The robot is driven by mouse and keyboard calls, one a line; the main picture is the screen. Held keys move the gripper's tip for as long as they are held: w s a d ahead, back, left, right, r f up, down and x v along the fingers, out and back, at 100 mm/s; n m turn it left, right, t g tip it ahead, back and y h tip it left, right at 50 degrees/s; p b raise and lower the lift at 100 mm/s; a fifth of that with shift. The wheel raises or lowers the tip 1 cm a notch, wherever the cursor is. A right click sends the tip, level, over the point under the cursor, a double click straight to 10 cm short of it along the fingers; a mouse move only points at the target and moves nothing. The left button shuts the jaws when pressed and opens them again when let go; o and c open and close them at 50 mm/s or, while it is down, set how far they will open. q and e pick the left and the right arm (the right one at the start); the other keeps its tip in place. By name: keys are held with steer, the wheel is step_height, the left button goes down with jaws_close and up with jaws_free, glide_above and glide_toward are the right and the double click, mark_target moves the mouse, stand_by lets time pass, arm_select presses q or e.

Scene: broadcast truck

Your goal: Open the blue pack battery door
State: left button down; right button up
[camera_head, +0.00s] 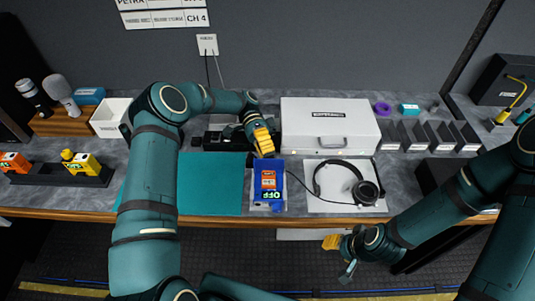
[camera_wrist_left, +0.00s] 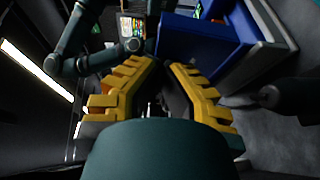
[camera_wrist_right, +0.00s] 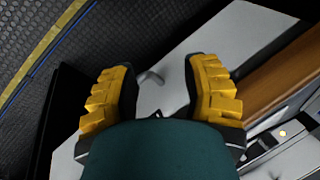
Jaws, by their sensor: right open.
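The blue pack (camera_head: 257,190) lies on the counter, with an orange label and a green-on-dark "OFF" marking on its top. Its blue side also shows in the left wrist view (camera_wrist_left: 198,42). I cannot make out a separate battery door. My left gripper (camera_head: 265,150) is at the pack's far edge, pointing down. In the left wrist view its fingers (camera_wrist_left: 160,66) are close together with a narrow gap, and the pack is just beyond them; contact is unclear. My right gripper (camera_head: 338,256) is open and empty in front of the counter, also seen in the right wrist view (camera_wrist_right: 162,72).
A teal mat (camera_head: 210,185) lies left of the pack, and headphones (camera_head: 362,191) on a white sheet lie right. A white case (camera_head: 330,128) stands behind. A white panel with a grey handle (camera_wrist_right: 150,77) is below the counter edge. Yellow-and-orange packs (camera_head: 82,163) stand far left.

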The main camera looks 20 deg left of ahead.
arm_select(q)
steer(key=c, duration=1.1)
jaws_free()
steer(key=shift+c, duration=0.2)
steer(key=shift+r, duration=0.1)
step_height(320, 180, up, 10)
